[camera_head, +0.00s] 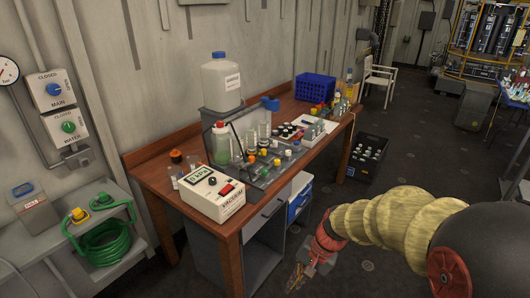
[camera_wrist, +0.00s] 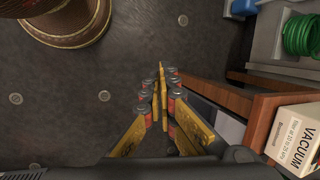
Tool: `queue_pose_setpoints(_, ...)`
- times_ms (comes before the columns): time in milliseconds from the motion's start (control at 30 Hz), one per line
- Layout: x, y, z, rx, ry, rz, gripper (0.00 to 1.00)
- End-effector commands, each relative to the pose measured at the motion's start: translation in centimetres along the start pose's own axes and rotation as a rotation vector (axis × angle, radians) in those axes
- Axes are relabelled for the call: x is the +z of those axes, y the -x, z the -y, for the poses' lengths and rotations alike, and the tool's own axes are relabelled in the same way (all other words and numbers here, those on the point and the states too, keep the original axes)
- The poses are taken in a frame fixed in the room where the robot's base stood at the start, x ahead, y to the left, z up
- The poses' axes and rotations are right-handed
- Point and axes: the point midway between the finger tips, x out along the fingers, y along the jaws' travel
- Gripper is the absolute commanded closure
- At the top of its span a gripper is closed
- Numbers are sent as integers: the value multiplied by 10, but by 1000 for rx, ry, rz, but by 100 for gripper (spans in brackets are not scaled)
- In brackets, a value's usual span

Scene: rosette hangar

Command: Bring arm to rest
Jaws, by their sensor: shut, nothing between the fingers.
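My arm reaches in from the right of the head view in a pale yellow ribbed sleeve. My gripper (camera_head: 300,274) hangs low in front of the wooden workbench (camera_head: 165,193), beside its drawers and apart from it. In the wrist view the yellow fingers of my gripper (camera_wrist: 161,70) come together at their tips with nothing between them. Dark floor lies beyond the tips. The bench edge (camera_wrist: 262,98) is just to the right of the fingers in that view.
A white vacuum box (camera_head: 213,195) stands at the bench's near edge and also shows in the wrist view (camera_wrist: 296,138). Bottles and a large white jug (camera_head: 222,83) crowd the bench. A dark crate of bottles (camera_head: 367,160) stands on the floor beyond. A green hose (camera_head: 105,240) lies left.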

Motion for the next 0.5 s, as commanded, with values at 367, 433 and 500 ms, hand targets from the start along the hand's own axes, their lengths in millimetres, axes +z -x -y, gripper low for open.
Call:
queue_pose_setpoints(367,82,118,-82,206,442,-214,100)
queue_pose_setpoints(433,94,135,-94,235,486,-266,100)
queue_pose_setpoints(500,104,150,-104,256,515,-322,100)
